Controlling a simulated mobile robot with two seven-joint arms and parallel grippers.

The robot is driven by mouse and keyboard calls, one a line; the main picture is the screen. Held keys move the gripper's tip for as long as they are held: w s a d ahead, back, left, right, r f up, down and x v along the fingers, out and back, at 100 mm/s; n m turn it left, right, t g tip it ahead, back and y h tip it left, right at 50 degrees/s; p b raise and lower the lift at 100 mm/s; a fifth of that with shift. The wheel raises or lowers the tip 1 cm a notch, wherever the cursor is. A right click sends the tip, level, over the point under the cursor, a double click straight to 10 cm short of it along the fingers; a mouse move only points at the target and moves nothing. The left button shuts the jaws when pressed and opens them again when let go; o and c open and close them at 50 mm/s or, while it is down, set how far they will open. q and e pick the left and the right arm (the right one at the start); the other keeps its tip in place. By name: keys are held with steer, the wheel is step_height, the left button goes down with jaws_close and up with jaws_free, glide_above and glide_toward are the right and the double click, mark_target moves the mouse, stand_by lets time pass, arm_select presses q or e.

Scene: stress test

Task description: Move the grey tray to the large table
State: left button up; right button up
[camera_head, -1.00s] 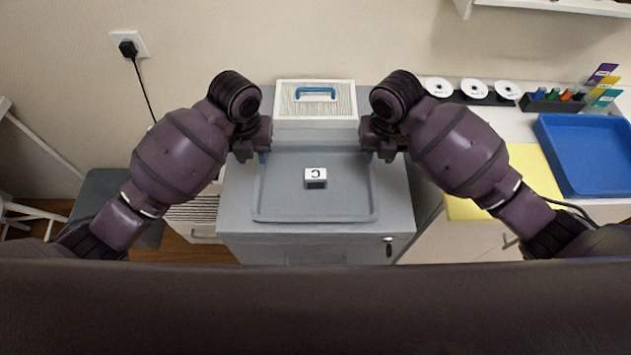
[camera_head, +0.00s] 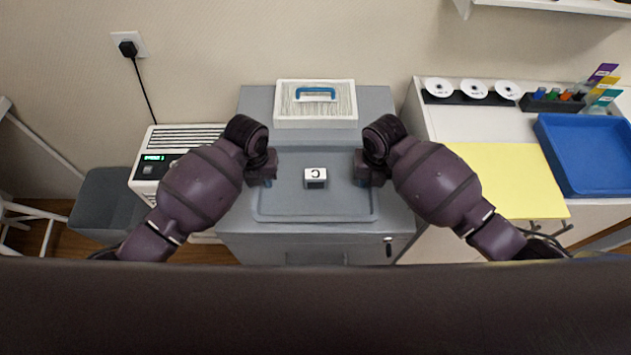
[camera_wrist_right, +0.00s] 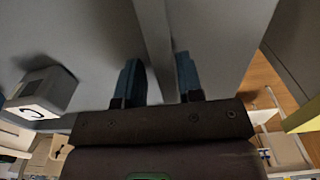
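The grey tray (camera_head: 317,211) lies on a grey cabinet top in the head view, with a small lettered cube (camera_head: 315,178) near its middle. My right gripper (camera_head: 365,183) is at the tray's right rim. In the right wrist view, its two blue fingers (camera_wrist_right: 159,80) are apart, one on each side of the tray rim (camera_wrist_right: 153,40), with gaps showing. My left gripper (camera_head: 267,183) is at the tray's left rim; its finger opening is hidden by the gripper body. A larger white-topped table (camera_head: 440,122) stands at the right.
A white box with a blue handle (camera_head: 316,116) stands behind the tray on the cabinet (camera_head: 388,102). The right table bears a yellow sheet (camera_head: 510,178), a blue tray (camera_head: 590,150), discs and a pen holder (camera_head: 552,102). A white appliance (camera_head: 155,165) stands at the left.

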arm_select(q)
jaws_close()
arm_select(e)
jaws_close()
steer(key=shift+r, duration=0.1)
